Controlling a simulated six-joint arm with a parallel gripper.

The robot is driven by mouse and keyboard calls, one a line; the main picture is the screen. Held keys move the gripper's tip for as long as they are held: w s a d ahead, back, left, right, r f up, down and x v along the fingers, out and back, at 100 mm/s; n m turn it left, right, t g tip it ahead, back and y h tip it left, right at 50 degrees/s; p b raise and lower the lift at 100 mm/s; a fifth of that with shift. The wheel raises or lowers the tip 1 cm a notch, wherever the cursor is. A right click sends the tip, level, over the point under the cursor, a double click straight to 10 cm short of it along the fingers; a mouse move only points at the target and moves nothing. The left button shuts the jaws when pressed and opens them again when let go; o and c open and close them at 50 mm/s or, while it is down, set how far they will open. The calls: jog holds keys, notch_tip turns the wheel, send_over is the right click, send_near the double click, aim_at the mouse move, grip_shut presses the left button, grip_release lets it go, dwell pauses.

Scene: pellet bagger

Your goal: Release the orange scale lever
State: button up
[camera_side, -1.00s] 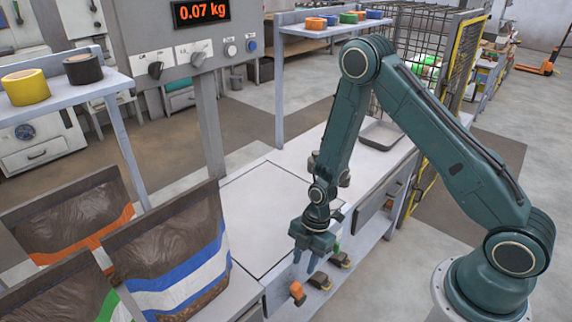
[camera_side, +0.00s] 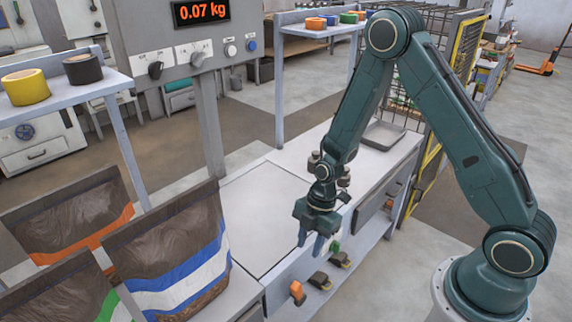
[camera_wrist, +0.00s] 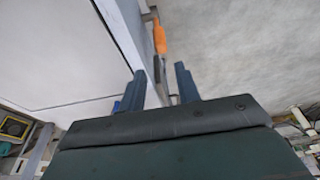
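The orange scale lever (camera_side: 297,292) sticks out from the front of the bench, at the left end of a row of small controls. It also shows in the wrist view (camera_wrist: 159,38), beyond my fingertips. My gripper (camera_side: 312,243) hangs above the bench's front edge, up and to the right of the lever, apart from it. In the wrist view my gripper's two fingers (camera_wrist: 160,82) stand apart with nothing held between them. No part of the lever appears hidden by the gripper in the side view.
Dark levers (camera_side: 319,280) and a green one (camera_side: 334,246) sit along the bench front, close to my gripper. The pale scale plate (camera_side: 255,215) is bare. Filled bags (camera_side: 175,265) stand at left.

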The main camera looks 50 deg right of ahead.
jog(key=h, duration=0.3)
send_over(297, 283)
dwell(0.3)
jog(key=shift+f, duration=0.1)
jog(key=shift+f, duration=6.75)
grip_shut()
